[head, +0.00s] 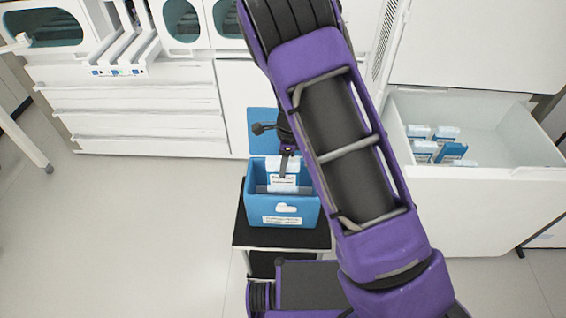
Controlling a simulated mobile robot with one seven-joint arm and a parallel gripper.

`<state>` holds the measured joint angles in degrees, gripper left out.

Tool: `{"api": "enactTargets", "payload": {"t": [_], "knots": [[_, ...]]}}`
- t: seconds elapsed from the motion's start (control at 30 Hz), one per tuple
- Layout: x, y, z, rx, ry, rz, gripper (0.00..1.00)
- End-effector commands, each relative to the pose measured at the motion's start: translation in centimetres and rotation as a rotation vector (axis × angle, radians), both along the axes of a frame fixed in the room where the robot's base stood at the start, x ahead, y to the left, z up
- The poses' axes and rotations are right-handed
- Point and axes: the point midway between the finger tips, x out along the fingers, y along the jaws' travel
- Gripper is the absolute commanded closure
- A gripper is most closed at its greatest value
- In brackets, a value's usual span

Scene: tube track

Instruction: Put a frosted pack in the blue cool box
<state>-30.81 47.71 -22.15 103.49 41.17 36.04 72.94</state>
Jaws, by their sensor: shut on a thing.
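The blue cool box (282,211) stands open on a small black-topped stand, with its lid raised at the back. My gripper (284,173) points down into the box opening. It is shut on a white, pale-labelled pack (283,184), which is inside the box opening. The box front hides the pack's lower end, so I cannot tell whether it touches the floor of the box. More packs (452,152), white and blue, stand in the open white drawer (493,174) at the right.
The stand (240,234) has a narrow black top around the box. White cabinets (150,110) line the back. My arm covers part of the view between box and drawer. The pale floor (130,230) at left is clear.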

Motion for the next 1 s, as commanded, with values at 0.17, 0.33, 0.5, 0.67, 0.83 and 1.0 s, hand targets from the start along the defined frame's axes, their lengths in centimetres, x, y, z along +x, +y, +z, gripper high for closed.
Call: {"api": "enactTargets", "payload": {"t": [0.17,0.33,0.5,0.67,0.83,1.0], "knots": [[0.0,0.0,-1.1,0.0,-0.001,0.0,1.0],[0.0,0.0,-1.9,0.0,0.0,-0.001,1.0],[0.0,0.0,-2.7,0.0,0.0,-0.001,1.0],[0.0,0.0,-3.3,0.0,-0.001,0.0,1.0],[0.0,0.0,-3.3,0.001,-0.001,0.0,1.0],[0.0,0.0,-3.3,0.0,-0.001,0.0,1.0]]}}
